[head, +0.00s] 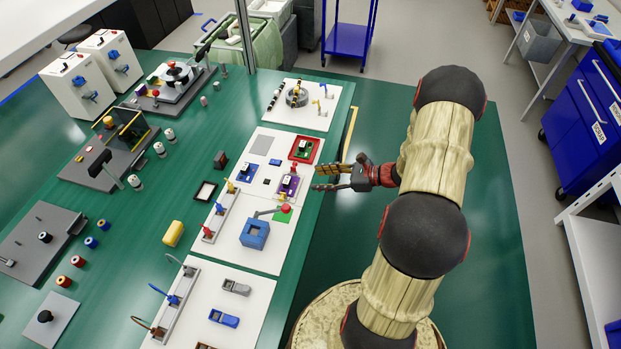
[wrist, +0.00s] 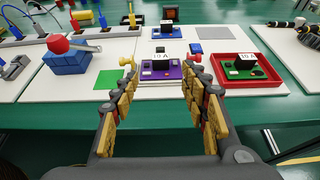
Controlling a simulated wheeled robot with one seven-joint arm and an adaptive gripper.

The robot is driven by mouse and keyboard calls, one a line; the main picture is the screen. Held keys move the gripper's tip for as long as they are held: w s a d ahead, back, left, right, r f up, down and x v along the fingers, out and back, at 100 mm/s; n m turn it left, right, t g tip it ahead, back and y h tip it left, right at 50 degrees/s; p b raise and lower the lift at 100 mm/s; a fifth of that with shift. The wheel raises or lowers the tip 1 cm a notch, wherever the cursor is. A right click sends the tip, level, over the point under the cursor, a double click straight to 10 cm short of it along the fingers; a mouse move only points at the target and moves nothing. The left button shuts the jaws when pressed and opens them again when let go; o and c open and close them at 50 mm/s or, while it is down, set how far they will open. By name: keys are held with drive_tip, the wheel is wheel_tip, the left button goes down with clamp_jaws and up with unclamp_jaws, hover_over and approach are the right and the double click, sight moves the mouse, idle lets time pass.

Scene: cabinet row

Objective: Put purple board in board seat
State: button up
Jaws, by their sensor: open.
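The purple board (head: 290,184) lies flat on a white panel and carries a black block marked "10 A". It shows in the wrist view (wrist: 174,75), straight ahead between my fingers. My gripper (head: 333,178) is open and empty, to the right of the board in the head view and apart from it. Its two fingers also frame the board in the wrist view (wrist: 160,68). A red tray (wrist: 217,82) stands right of the purple board and holds a green board (wrist: 262,74). I cannot tell which thing is the board seat.
A yellow knob (wrist: 126,61) and a red knob (wrist: 196,48) flank the purple board. A blue board (wrist: 157,35) lies behind it. A blue box (wrist: 66,62) with a red-balled lever stands left. A black-framed white square (head: 205,191) lies on the green table.

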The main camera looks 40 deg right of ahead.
drive_tip(key=s+a+r+n+g, duration=0.2)
drive_tip(key=a+r+n+g, duration=0.2)
drive_tip(key=a+r+n, duration=0.4)
drive_tip(key=s+a+r+n+g, duration=0.35)
drive_tip(key=a+r+n, duration=0.25)
drive_tip(key=a+r, duration=0.35)
drive_tip(key=s+a+r+n+t+h, duration=0.1)
drive_tip(key=s+a+r+n+h, duration=0.2)
drive_tip(key=s+r+n, duration=0.3)
drive_tip(key=s+a+r+n+t+h, duration=0.1)
drive_tip(key=s+a+r+n+h, duration=0.2)
drive_tip(key=s+r+n+h, duration=0.2)
wheel_tip(320, 180, up, 3)
drive_tip(key=s+n, duration=0.2)
drive_tip(key=n, duration=0.1)
drive_tip(key=shift+a+f, duration=0.15)
drive_tip(key=shift+f, duration=0.05)
drive_tip(key=shift+w+t, duration=0.1)
drive_tip(key=shift+t, duration=0.15)
